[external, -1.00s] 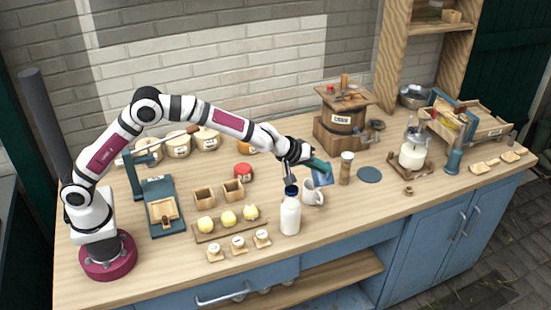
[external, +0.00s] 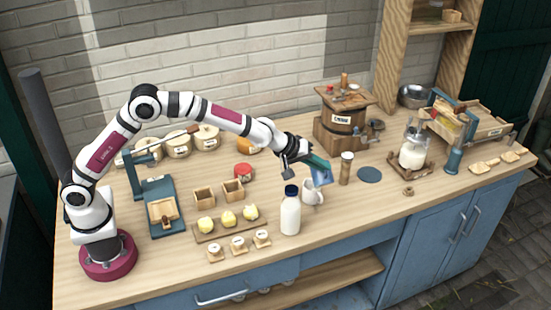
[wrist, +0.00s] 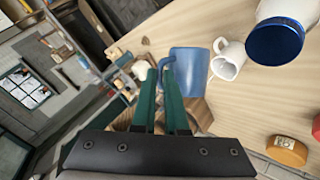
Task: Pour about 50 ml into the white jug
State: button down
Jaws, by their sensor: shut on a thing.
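My gripper (external: 322,163) has green fingers, shut on the handle of a blue jug (external: 321,178). In the wrist view the fingertips (wrist: 160,74) close on that handle, left of the blue jug's body (wrist: 189,74). The blue jug is held above the counter, tilted, just above and slightly right of the white jug (external: 311,193) in the external view, partly overlapping it. The white jug stands on the counter; it also shows in the wrist view (wrist: 227,60), beside the blue jug. No stream of liquid can be made out, and the level in either jug cannot be told.
A white bottle with a blue cap (external: 290,215) stands close in front of the white jug.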

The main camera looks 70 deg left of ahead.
jog(key=shift+w+a+r+n+h+p, duration=0.15)
jog(key=shift+a+r+n+h+p, duration=0.7)
jog(key=shift+p, duration=1.15)
jog(key=shift+d+f+m+y, duration=0.25)
jog(key=shift+d+f+m, duration=0.2)
jog(key=shift+d+m, duration=0.25)
jog(key=d+f+m+t+y+b, duration=0.2)
jog(key=d+f+m+y+b, duration=0.3)
jog(key=d+f+y+b, duration=0.2)
jog(key=shift+s+d+f+y, duration=0.45)
jog(key=shift+d+f+y, duration=0.25)
jog(key=shift+d+f, duration=0.55)
jog(key=shift+d+r+m+b, duration=0.15)
jog(key=shift+r+m+b, duration=0.05)
jog(key=shift+m+b, duration=0.1)
